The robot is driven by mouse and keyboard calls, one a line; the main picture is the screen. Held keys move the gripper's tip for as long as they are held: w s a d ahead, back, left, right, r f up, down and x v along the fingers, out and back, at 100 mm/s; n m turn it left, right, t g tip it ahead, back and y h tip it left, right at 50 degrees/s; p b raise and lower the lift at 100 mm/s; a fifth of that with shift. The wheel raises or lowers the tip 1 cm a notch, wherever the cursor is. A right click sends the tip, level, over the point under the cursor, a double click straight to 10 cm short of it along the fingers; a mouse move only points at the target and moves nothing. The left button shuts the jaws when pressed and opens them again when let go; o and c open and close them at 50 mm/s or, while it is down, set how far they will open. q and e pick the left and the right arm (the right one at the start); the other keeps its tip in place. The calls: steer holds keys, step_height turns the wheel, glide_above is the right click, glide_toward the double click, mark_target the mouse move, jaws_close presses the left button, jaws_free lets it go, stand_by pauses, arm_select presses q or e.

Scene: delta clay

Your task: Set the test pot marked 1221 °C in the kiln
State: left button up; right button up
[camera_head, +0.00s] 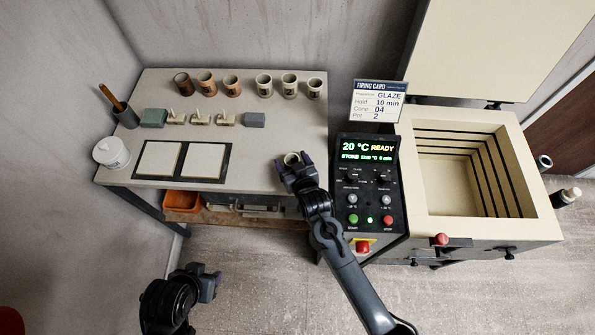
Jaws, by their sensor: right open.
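A small pale pot (292,158) stands at the table's front right, its lower part hidden by my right gripper. My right gripper (294,164) is open, with its fingertips on either side of this pot; I cannot tell whether they touch it. Three brown pots (206,83) and three pale pots with dark marks (289,86) stand in a row at the back. I cannot read a temperature on any pot. The kiln (415,207) has its lid (490,45) up and its chamber looks empty. My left gripper (206,273) is open and empty, low in front of the table.
The control panel (367,180) stands between table (265,135) and kiln; its display reads 20 °C READY. A firing card (379,101) stands behind it.

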steer(key=shift+s, duration=0.15)
steer(key=p+v, duration=0.2)
steer(key=v, duration=0.7)
steer(key=shift+s+r, duration=0.15)
steer(key=s+d+g, duration=0.1)
steer(key=s+d, duration=0.2)
steer(key=s+d+g+h, duration=0.1)
steer(key=s+d+g, duration=0.1)
steer(key=s+d, duration=0.1)
steer(key=s+d+f+g, duration=0.1)
steer(key=s+d, duration=0.3)
steer(key=s, duration=0.1)
steer(key=shift+d+m+g+h+p, duration=0.1)
steer(key=shift+m+g+h+p, duration=0.2)
steer(key=shift+m+g, duration=0.1)
steer(key=s+d+r+g+h, duration=0.2)
steer(key=s+d+g, duration=0.2)
steer(key=s+d, duration=0.5)
steer(key=s, duration=0.4)
steer(key=shift+r+m+g, duration=0.3)
steer(key=shift+r, duration=0.1)
steer(key=shift+a, duration=0.1)
